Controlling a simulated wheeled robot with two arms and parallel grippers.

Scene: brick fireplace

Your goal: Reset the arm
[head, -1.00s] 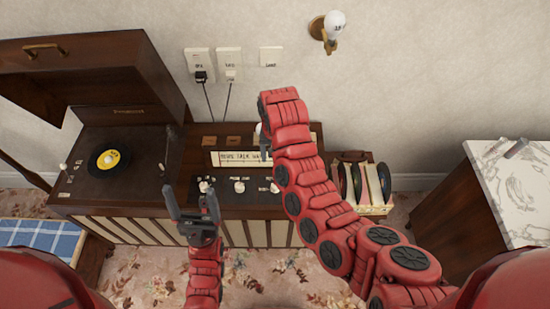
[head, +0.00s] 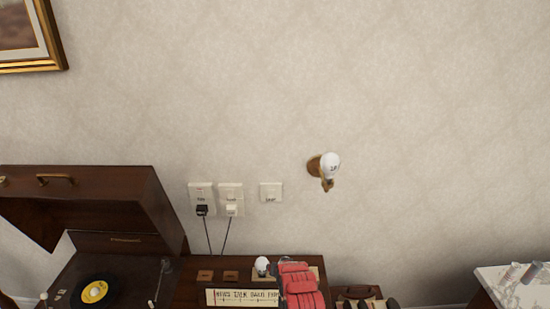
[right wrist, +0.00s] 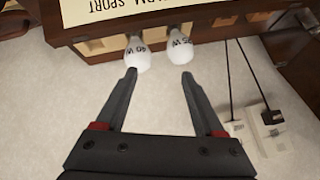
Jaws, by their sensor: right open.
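My right arm shows at the bottom of the head view as a short red section over the radio console (head: 190,290); its fingers are hidden there. In the right wrist view my right gripper (right wrist: 159,76) is open, with its dark fingers apart and nothing between them. Two white bulbs, one marked 40 W (right wrist: 137,57) and another beside it (right wrist: 180,55), stand at the console just beyond the fingertips. I cannot tell whether the left fingertip touches the 40 W bulb. My left gripper is out of view.
A wall lamp with a white bulb (head: 330,165) is mounted right of the switch plates (head: 271,192). Plugs with cords (head: 202,210) hang above the console. A record player (head: 95,290) with raised lid is at left, a marble-topped cabinet (head: 515,290) at right.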

